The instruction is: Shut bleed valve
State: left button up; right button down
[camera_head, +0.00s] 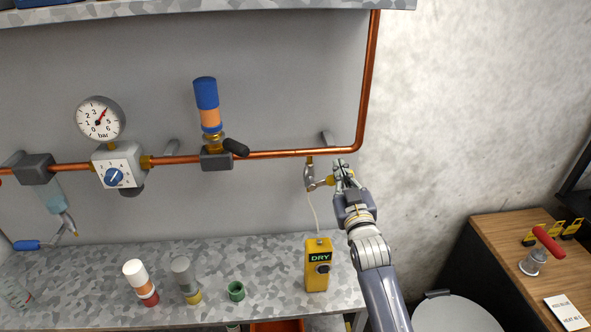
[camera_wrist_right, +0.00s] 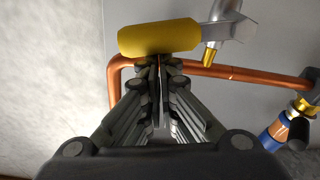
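The bleed valve (camera_head: 309,177) is a small grey metal fitting hanging under the copper pipe, with a yellow lever (camera_head: 329,181) pointing right. In the right wrist view the yellow lever (camera_wrist_right: 158,38) lies crosswise just beyond my fingertips, and the grey valve body (camera_wrist_right: 228,22) is to its right. My right gripper (camera_head: 341,168) is at the lever's outer end. In the right wrist view its fingers (camera_wrist_right: 158,66) are drawn together, with nothing seen between them. Whether the tips touch the lever I cannot tell. My left gripper is out of view.
The copper pipe (camera_head: 285,154) runs along the wall and bends upward on the right. A yellow DRY meter (camera_head: 317,272) stands on the speckled bench (camera_head: 90,259) below. A blue-and-orange cylinder (camera_head: 208,104) and a pressure gauge (camera_head: 101,119) are to the left.

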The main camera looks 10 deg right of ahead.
jog(key=shift+d+f+m+h+b, duration=0.25)
jog(key=shift+f+m, duration=0.25)
jog(key=shift+m, duration=0.25)
jog(key=shift+d+f+m+h+b, duration=0.15)
jog(key=shift+d+f+m, duration=0.3)
jog(key=shift+m, duration=0.3)
jog(key=shift+f, duration=0.1)
